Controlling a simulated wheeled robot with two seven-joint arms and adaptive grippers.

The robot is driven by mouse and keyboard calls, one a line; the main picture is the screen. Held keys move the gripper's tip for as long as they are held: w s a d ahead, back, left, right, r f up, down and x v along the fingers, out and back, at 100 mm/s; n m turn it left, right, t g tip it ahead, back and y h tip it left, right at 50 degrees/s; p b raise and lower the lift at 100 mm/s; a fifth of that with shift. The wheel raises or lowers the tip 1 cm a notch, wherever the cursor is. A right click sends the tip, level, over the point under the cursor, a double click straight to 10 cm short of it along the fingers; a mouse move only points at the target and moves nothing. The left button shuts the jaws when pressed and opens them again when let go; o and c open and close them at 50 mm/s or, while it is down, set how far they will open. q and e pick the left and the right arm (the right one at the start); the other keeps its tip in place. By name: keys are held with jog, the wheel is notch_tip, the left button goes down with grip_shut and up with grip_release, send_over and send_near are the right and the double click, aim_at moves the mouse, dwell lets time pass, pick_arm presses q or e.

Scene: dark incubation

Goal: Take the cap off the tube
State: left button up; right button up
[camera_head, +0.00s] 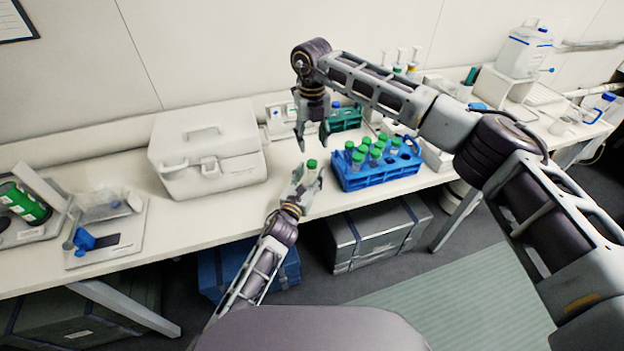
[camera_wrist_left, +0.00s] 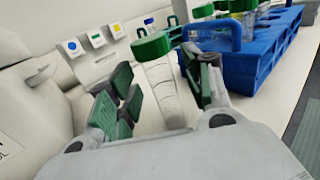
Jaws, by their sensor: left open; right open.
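A clear tube (camera_wrist_left: 166,92) with a green cap (camera_wrist_left: 151,46) stands between the fingers of my left gripper (camera_wrist_left: 160,98). The tube looks slightly tilted in the left wrist view, close to the right-hand finger; I cannot tell whether it touches. The left gripper is open around the tube. My right gripper (camera_head: 312,140) hangs pointing down just above the cap, open and empty, apart from it.
A blue rack (camera_head: 378,180) with several green-capped tubes stands right of the tube. A green rack (camera_head: 346,124) is behind it. A white lidded box (camera_head: 207,160) stands to the left.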

pick_arm(q)
jog(key=shift+w+d, duration=0.25)
jog(key=shift+w, duration=0.45)
grip_shut()
